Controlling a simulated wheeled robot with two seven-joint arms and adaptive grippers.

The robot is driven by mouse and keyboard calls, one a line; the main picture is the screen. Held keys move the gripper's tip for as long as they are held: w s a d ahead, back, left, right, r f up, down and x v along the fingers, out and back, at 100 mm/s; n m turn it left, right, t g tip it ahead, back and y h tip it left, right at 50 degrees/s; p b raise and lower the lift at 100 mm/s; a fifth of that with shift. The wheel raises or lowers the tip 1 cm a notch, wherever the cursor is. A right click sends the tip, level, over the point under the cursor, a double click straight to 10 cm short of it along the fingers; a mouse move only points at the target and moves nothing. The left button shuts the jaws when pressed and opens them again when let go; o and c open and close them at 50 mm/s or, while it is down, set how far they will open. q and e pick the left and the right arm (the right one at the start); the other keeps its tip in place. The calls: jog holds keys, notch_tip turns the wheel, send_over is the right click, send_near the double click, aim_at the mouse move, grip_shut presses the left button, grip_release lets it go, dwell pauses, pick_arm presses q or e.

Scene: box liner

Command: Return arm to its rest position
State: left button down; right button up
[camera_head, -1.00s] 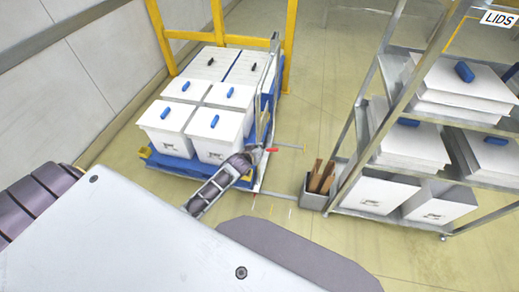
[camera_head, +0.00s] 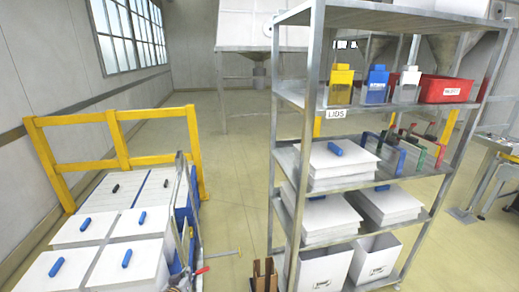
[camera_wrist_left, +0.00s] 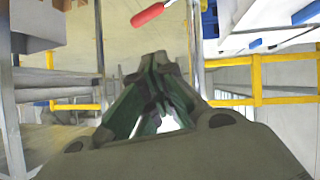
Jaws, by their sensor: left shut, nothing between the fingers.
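My left gripper (camera_wrist_left: 158,62) shows in the left wrist view, its green-grey fingers drawn together with nothing between them. A red handle end (camera_wrist_left: 148,15) shows just above and left of the fingertips; I cannot tell how far off it is. In the head view the left arm is almost wholly out of the picture, at most a small dark piece at the bottom edge near the red handle (camera_head: 201,270). My right gripper is in neither view.
White lidded boxes (camera_head: 127,258) stand at the left by a yellow rail (camera_head: 120,140). A metal shelf rack (camera_head: 279,150) holds lids, bottles and a red bin (camera_head: 446,90) at the right. Open floor (camera_head: 240,150) lies behind and between them.

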pick_arm(q)
jog(key=s+a+f+m+g, duration=0.1)
jog(key=s+f+m+g, duration=0.1)
jog(key=s+f, duration=0.55)
jog(key=s+a+f+m+g, duration=0.15)
jog(key=s+f, duration=0.25)
jog(key=f, duration=0.7)
jog(key=s+a+f+m+g, duration=0.1)
jog(key=s+f+m, duration=0.1)
jog(key=s+f, duration=0.6)
jog(key=s+d+f+g, duration=0.2)
jog(key=s+f, duration=0.3)
jog(key=s, duration=0.6)
jog(key=s+d+f+g, duration=0.2)
jog(key=s+f, duration=0.3)
jog(key=s, duration=0.6)
jog(key=s+d+f+g, duration=0.2)
jog(key=s+f, duration=0.4)
jog(key=s, duration=0.5)
jog(key=shift+d, duration=0.2)
jog(key=shift+s+d, duration=0.1)
